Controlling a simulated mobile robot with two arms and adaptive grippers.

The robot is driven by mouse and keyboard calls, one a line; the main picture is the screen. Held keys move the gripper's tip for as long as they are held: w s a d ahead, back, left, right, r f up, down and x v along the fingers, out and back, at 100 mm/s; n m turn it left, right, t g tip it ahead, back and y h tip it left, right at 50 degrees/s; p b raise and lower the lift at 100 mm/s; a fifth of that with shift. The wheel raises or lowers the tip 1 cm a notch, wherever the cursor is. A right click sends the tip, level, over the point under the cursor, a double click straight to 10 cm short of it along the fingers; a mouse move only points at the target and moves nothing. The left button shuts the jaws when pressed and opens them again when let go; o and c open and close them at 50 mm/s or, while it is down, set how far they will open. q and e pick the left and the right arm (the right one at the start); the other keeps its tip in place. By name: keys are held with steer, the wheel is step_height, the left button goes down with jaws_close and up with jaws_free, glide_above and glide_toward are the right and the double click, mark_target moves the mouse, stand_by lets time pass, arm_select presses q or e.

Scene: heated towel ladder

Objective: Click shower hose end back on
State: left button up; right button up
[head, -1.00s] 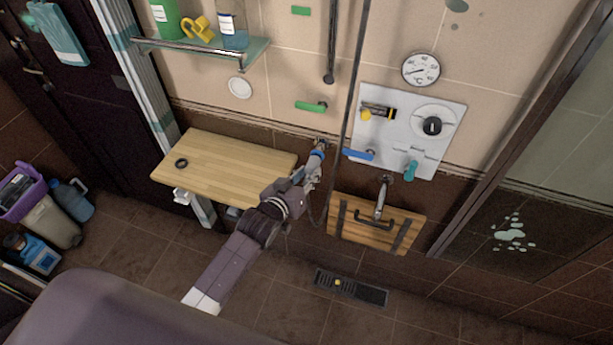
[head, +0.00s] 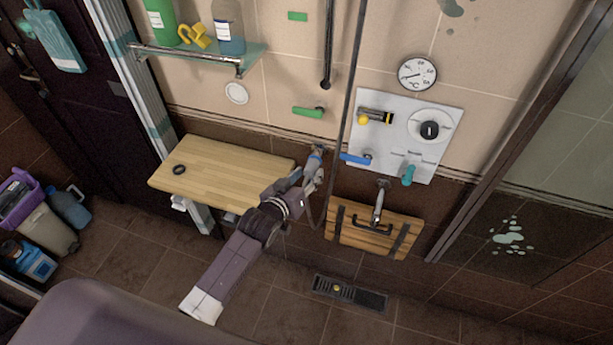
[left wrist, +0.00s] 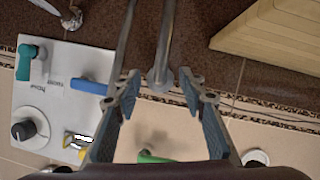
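My left gripper (head: 315,165) is at the wall between the wooden bench and the white panel. In the left wrist view, its two blue-padded fingers (left wrist: 157,100) stand apart with a gap between them. A grey pipe-like piece (left wrist: 165,45) with a round, flared end (left wrist: 160,80) shows beyond the gap; I cannot tell whether it is the hose end or a wall fitting. The dark shower hose (head: 350,90) hangs down the wall just right of the gripper. In the left wrist view, the hose (left wrist: 125,40) passes behind one finger. My right gripper is out of view.
The white panel (head: 440,110) carries a dial, a blue lever (head: 356,159) and a teal handle. A wooden bench (head: 225,175) stands left of the gripper. A wooden fold-down seat (head: 350,235) is below right. A green lever (head: 308,112) is above. A glass shelf (head: 190,52) holds bottles.

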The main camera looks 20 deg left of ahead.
arm_select(q)
steer(key=shift+o, duration=0.3)
steer(key=shift+s, duration=0.1)
steer(key=v, duration=1.1)
steer(key=shift+s, duration=0.35)
steer(key=shift+a, duration=0.1)
steer(key=s+a+f+m+g+b, duration=0.15)
steer(key=s+f, duration=0.35)
steer(key=f, duration=0.7)
steer(key=s+f+g+y+b, duration=0.1)
steer(key=s+f+g, duration=0.3)
steer(key=f, duration=0.8)
steer(key=s+a+f+g+b, duration=0.15)
steer(key=s+f, duration=0.35)
steer(key=f, duration=0.7)
steer(key=s+f+g+b, duration=0.1)
steer(key=s+f, duration=0.5)
steer(key=s, duration=0.3)
steer(key=s+a+f+m+g+b, duration=0.1)
steer(key=s+f+g, duration=0.1)
steer(key=s+f, duration=0.5)
steer(key=s+f+m+g+b, duration=0.1)
steer(key=s+f, duration=0.5)
steer(key=s, duration=0.7)
steer(key=shift+a+f+g+y+b, duration=0.3)
steer(key=shift+a+f+g+y, duration=0.1)
steer(key=shift+g, duration=0.3)
steer(key=shift+m, duration=0.25)
